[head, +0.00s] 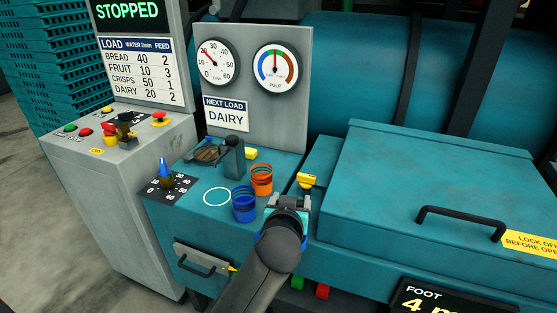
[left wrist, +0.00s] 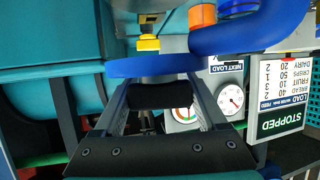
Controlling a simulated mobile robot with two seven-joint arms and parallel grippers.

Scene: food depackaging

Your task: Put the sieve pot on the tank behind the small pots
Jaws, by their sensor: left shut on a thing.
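My left gripper (head: 287,207) is in the head view at the right end of the teal deck, close to the blue small pot. It is shut on a blue-rimmed thing, probably the sieve pot; the blue rim (left wrist: 152,67) crosses between the fingers in the left wrist view. My gripper hides most of it in the head view. The blue small pot (head: 243,205) and the orange small pot (head: 262,181) stand on the deck, the orange one behind. My right gripper is out of view.
A dark round dish (head: 208,152), a dark post (head: 234,158) and a yellow block (head: 251,153) stand behind the pots. A gauge panel (head: 255,110) rises at the back. A yellow-handled part (head: 308,181) and a big lidded box (head: 440,180) are at the right. A white ring (head: 217,189) marks bare deck.

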